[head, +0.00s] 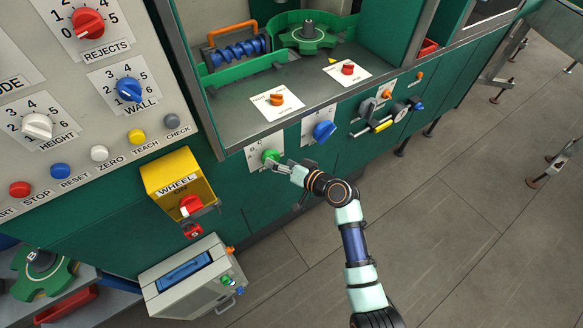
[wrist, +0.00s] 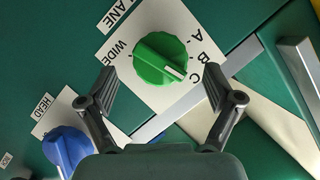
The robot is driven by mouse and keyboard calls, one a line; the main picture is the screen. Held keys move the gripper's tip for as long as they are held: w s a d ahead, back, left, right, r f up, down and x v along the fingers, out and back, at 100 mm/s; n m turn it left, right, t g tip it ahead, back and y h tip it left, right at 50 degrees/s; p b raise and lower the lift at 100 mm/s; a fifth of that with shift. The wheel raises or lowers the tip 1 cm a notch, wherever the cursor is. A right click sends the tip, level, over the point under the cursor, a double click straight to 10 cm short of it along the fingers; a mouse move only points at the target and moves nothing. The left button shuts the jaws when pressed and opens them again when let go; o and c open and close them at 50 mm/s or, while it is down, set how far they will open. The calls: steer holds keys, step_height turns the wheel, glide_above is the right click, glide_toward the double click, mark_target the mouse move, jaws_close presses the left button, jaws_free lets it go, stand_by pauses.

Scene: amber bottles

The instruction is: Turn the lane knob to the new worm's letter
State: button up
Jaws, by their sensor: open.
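The green lane knob (wrist: 160,58) sits on a white plate with the letters A, B and C at its right. A tag beside it reads "WIDE", and another, cut off, ends in "ANE". Its white mark points to the lower right, roughly toward C. In the head view the green knob (head: 270,157) is on the lower machine front. My gripper (wrist: 161,80) is open and empty; the knob shows between and beyond its fingertips. I cannot tell if they touch. The gripper also shows in the head view (head: 283,167). A blue worm (head: 236,54) lies in the green machine bay; no letter is readable on it.
A blue knob (wrist: 66,147) tagged "HEAD" is close at the lower left in the wrist view. A yellow "WHEEL" box (head: 172,178) sticks out left of my gripper in the head view. A grey case (head: 178,284) stands below it.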

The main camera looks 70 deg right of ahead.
steer(key=v, duration=0.7)
steer(key=shift+s, duration=0.25)
steer(key=shift+a+r, duration=0.1)
